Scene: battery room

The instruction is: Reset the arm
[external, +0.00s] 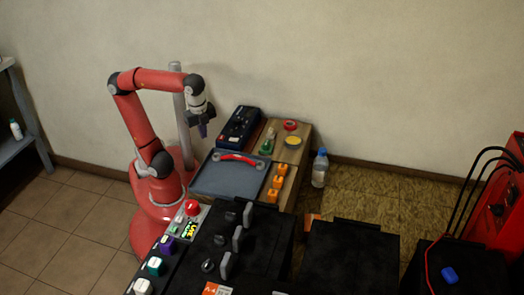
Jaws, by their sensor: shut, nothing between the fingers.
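My red arm stands at the left in the external view. It is raised and bent over, with its end pointing down. My gripper (203,130) hangs in the air above the left end of the wooden bench, left of the dark blue box. Its fingers are shut and I see nothing held in them. It looks clear of the things below it.
A grey tray (212,182) with a red-handled tool (238,158), a dark blue box (238,128), orange blocks (277,182) and tape rolls (291,125) are on the bench. Black batteries (345,262) stand in front. A bottle (320,170) stands on the floor.

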